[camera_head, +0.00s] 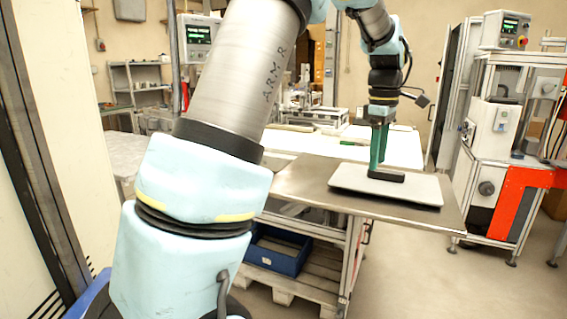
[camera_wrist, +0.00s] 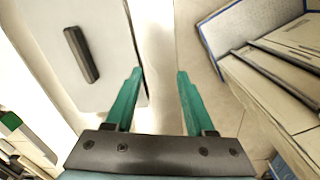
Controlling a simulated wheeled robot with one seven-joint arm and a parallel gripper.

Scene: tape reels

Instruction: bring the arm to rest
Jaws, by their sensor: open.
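My gripper (camera_head: 379,148) has green fingers and hangs at the end of my arm, near the grey plate in the head view. In the wrist view my gripper (camera_wrist: 160,73) is open, with nothing between its fingers. The flat grey plate (camera_head: 425,190) lies on the table, with a dark bar (camera_head: 386,175) on it. In the wrist view the plate (camera_wrist: 110,30) and the dark bar (camera_wrist: 82,55) are left of the fingers, apart from them. In the head view the fingers overlap the bar's far side; their height above it cannot be told.
The metal table (camera_head: 300,182) has a bare stretch left of the plate. A blue bin (camera_head: 278,262) sits on a pallet below. Machines (camera_head: 490,125) with an orange-red frame (camera_head: 512,200) stand at right. A white surface (camera_head: 400,148) lies behind. The floor at front right is clear.

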